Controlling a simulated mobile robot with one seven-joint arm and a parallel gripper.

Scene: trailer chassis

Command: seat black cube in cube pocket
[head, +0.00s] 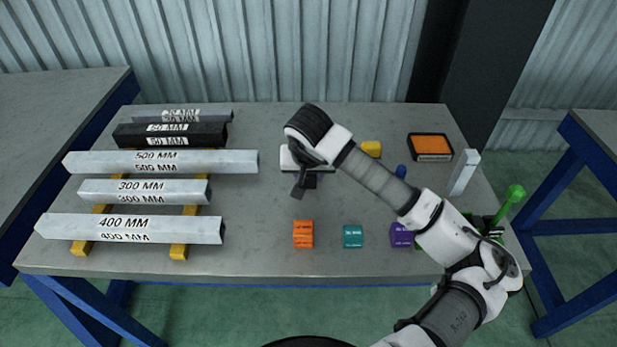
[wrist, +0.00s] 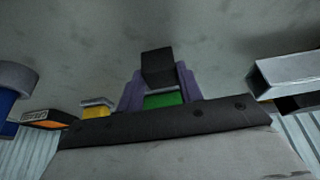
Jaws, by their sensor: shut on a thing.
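My gripper (head: 300,188) is above the middle of the grey table and points down. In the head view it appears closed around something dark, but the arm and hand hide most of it. In the wrist view a black cube (wrist: 157,66) shows beyond the dark hand edge, and I take it as the held one.
Orange (head: 303,234), teal (head: 353,236) and purple (head: 401,236) cubes stand along the front. Labelled metal bars (head: 160,162) fill the left side. A yellow block (head: 371,148), orange tray (head: 431,147), blue piece (head: 401,171) and upright pale bar (head: 465,172) stand at the right.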

